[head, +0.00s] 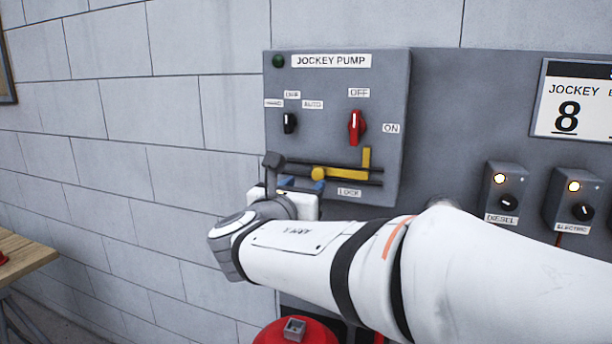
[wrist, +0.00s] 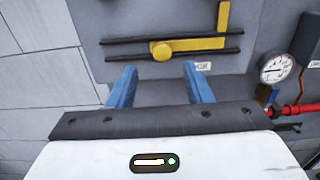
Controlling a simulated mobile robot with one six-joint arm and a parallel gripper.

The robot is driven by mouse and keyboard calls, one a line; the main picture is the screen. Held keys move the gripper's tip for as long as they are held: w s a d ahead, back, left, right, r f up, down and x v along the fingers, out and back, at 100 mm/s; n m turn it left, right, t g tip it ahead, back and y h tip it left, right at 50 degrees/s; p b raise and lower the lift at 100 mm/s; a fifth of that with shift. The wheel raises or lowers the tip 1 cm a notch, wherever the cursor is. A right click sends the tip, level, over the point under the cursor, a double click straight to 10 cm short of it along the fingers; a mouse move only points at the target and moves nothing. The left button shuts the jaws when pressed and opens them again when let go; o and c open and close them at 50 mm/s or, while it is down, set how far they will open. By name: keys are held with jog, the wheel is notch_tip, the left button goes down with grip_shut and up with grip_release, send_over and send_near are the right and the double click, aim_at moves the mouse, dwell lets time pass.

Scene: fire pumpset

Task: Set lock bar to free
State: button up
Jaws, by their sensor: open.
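The yellow lock bar (head: 346,174) lies level between two dark rails on the grey jockey pump panel (head: 386,82). It has a round knob at its left end and an upright tab at its right end. In the wrist view the lock bar (wrist: 196,44) is above and beyond my gripper (wrist: 158,72). My gripper's two blue fingers are apart with nothing between them. The knob stands roughly above the gap between the fingers, which appear apart from it. In the head view my gripper (head: 302,184) is just below and left of the bar, partly hidden by my wrist.
Above the bar are a red switch (head: 356,127) near OFF and a small black selector (head: 290,123). Diesel (head: 503,190) and electric (head: 577,199) boxes stand at the right. A pressure gauge (wrist: 276,67) and red pipe (wrist: 300,109) are right of my gripper. A red object (head: 296,333) is below.

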aim_at(316, 174)
jog(key=p+x, duration=0.1)
jog(key=x, duration=0.6)
jog(key=shift+w, duration=0.1)
jog(key=shift+c, duration=0.4)
grip_shut()
